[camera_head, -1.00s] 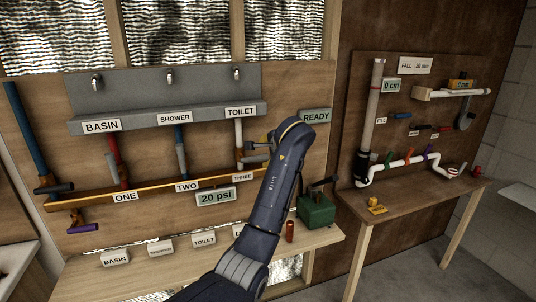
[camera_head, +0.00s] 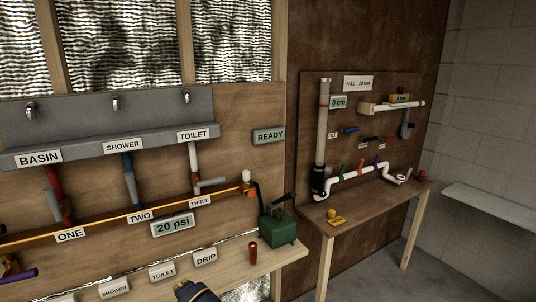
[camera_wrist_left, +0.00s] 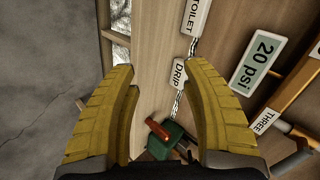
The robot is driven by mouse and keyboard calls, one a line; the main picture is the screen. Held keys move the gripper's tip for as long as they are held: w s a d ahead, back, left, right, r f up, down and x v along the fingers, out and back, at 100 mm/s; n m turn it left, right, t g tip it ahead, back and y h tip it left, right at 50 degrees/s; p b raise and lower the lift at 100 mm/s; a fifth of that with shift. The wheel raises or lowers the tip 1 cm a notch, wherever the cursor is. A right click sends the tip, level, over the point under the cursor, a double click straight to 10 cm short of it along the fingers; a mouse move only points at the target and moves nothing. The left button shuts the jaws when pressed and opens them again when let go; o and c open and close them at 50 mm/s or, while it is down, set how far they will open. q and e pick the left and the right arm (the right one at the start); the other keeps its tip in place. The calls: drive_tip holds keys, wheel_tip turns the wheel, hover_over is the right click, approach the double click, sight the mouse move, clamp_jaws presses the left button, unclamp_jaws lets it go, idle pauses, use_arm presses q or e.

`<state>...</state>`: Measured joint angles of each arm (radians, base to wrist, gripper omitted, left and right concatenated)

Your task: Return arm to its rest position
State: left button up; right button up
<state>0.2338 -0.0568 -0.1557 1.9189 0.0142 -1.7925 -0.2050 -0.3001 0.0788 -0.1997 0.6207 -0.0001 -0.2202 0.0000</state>
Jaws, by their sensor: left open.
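In the left wrist view my left gripper (camera_wrist_left: 162,78) shows two yellow ribbed fingers spread wide apart, with nothing held between them. Beyond the fingers are the wooden bench, the green box (camera_wrist_left: 166,140) and the red cylinder (camera_wrist_left: 158,129), which look apart from the fingers. In the head view only a small dark piece of my arm with a yellow edge (camera_head: 197,292) shows at the bottom edge, below the DRIP tag (camera_head: 206,257). My right gripper is not in either view.
The green box (camera_head: 278,230) with a black handle and the red cylinder (camera_head: 253,253) stand on the front bench (camera_head: 285,257). The pipe board with its 20 psi display (camera_head: 173,226) rises behind. A second bench (camera_head: 395,203) carries a white pipe trap. Floor between the benches is clear.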

use_arm(q)
drive_tip(key=s+a+f+n, duration=0.1)
drive_tip(key=s+a+f, duration=0.1)
drive_tip(key=s, duration=0.9)
drive_tip(key=s+a+f, duration=0.2)
drive_tip(key=s, duration=0.9)
drive_tip(key=s+a+f+n, duration=0.1)
drive_tip(key=s+a+f, duration=0.15)
drive_tip(key=s, duration=0.85)
drive_tip(key=s+d+f+g+h, duration=0.1)
drive_tip(key=d+f, duration=0.1)
drive_tip(key=f, duration=0.9)
drive_tip(key=s+d+f+g+h, duration=0.2)
drive_tip(key=f, duration=1)
drive_tip(key=s+d+f+g+h, duration=0.1)
drive_tip(key=d+f, duration=0.2)
drive_tip(key=f, duration=0.8)
drive_tip(key=s+f+n+g+h, duration=0.1)
drive_tip(key=s+f+n+g, duration=0.1)
drive_tip(key=s+f, duration=1.5)
drive_tip(key=s+n, duration=0.1)
drive_tip(key=s, duration=0.2)
drive_tip(key=shift+s+a+f+g, duration=0.25)
drive_tip(key=shift+a+f+g, duration=0.05)
drive_tip(key=shift+a+f, duration=0.1)
